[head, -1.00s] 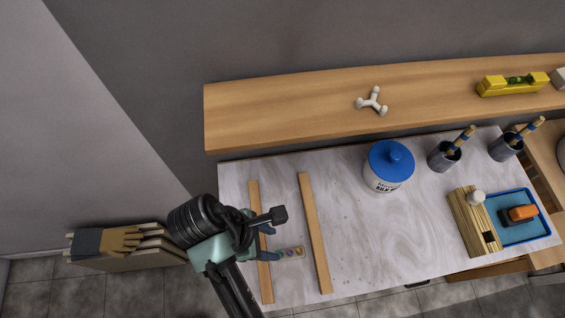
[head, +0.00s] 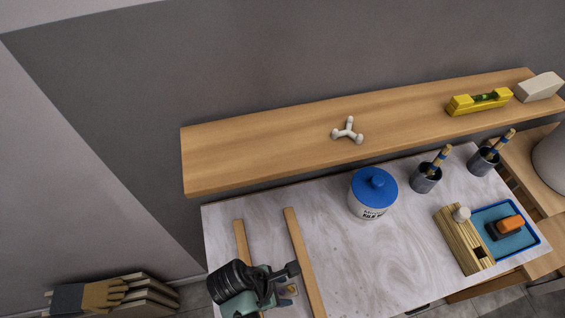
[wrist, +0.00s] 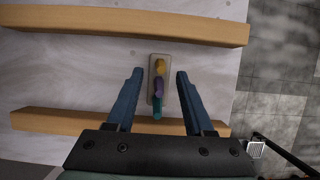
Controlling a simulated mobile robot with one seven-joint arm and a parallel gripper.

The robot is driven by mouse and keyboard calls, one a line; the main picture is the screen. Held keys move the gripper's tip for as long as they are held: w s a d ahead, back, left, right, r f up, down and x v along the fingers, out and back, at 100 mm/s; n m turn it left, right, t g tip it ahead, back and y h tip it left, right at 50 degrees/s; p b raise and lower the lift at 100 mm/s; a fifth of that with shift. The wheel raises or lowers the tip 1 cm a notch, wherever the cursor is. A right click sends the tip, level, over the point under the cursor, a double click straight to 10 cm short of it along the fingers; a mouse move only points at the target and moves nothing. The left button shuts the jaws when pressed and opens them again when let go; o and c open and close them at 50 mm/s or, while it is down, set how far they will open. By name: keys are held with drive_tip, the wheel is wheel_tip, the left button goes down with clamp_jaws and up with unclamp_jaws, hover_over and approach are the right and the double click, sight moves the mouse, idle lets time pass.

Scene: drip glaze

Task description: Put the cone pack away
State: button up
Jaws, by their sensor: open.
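The cone pack (wrist: 159,82) is a small pale strip with yellow, purple and teal cones. In the wrist view it lies on the marbled tabletop between two wooden strips, its near end close to or over the lower strip. My gripper (wrist: 154,76) is open, with one blue finger on each side of the pack and a gap on both sides. In the head view my gripper (head: 279,282) is over the two wooden strips (head: 302,258) at the table's left end, and it mostly hides the pack (head: 289,290).
A blue-lidded jar (head: 372,193) stands mid-table. Two brush cups (head: 426,179), a wooden block (head: 462,243) and a blue tray (head: 539,240) are to the right.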

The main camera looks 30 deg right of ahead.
drive_tip(key=shift+f, duration=0.1)
drive_tip(key=shift+c, duration=0.3)
clamp_jaws()
